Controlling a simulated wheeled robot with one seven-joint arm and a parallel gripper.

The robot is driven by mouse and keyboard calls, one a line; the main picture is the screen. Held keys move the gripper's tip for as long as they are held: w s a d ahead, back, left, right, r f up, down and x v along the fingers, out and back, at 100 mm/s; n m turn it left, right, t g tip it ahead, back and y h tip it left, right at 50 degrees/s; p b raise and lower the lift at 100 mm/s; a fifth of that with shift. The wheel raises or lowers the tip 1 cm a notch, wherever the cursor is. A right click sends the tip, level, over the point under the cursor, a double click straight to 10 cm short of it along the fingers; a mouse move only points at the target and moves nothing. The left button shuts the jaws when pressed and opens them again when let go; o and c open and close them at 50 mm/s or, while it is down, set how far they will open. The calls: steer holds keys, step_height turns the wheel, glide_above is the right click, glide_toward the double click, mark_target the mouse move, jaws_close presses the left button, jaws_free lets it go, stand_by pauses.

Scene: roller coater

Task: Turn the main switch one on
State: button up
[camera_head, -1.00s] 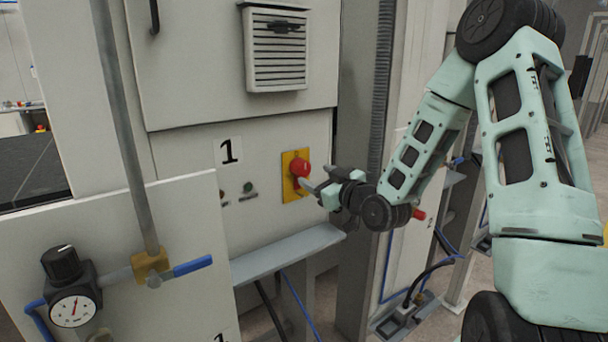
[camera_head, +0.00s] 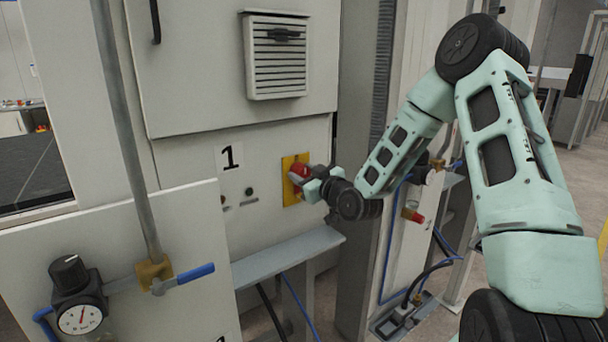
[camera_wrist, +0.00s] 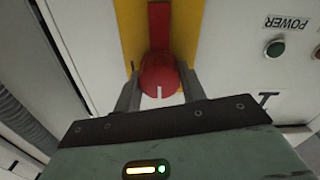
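The main switch is a red rotary knob (camera_head: 300,172) on a yellow plate (camera_head: 288,196), right of the label "1" (camera_head: 230,157) on the pale cabinet panel. In the wrist view the round red knob (camera_wrist: 159,76) has a white mark and a red bar beyond it on the yellow strip (camera_wrist: 188,30). My gripper (camera_head: 307,183) is at the knob and partly covers it in the head view. In the wrist view my gripper's fingers (camera_wrist: 160,90) stand on either side of the knob, apart, with what look like narrow gaps; firm contact cannot be told.
A green button (camera_wrist: 276,48) sits beside a "POWER" label in the wrist view. A grey ledge (camera_head: 285,256) juts out below the switch. A pipe with a blue-handled valve (camera_head: 185,278) and a gauge (camera_head: 80,318) stand at the left front. A vented box (camera_head: 277,58) is above.

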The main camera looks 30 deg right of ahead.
steer(key=shift+m, duration=0.5)
steer(key=m+b, duration=0.1)
steer(key=m, duration=0.2)
steer(key=m+b, duration=0.1)
steer(key=m, duration=0.4)
steer(key=shift+d, duration=0.1)
steer(key=m, duration=0.4)
steer(key=shift+m, duration=0.4)
steer(key=shift+f+m+p, duration=0.1)
steer(key=shift+m+p, duration=0.4)
steer(key=shift+m, duration=1.5)
steer(key=o, duration=1)
steer(key=shift+s, duration=0.1)
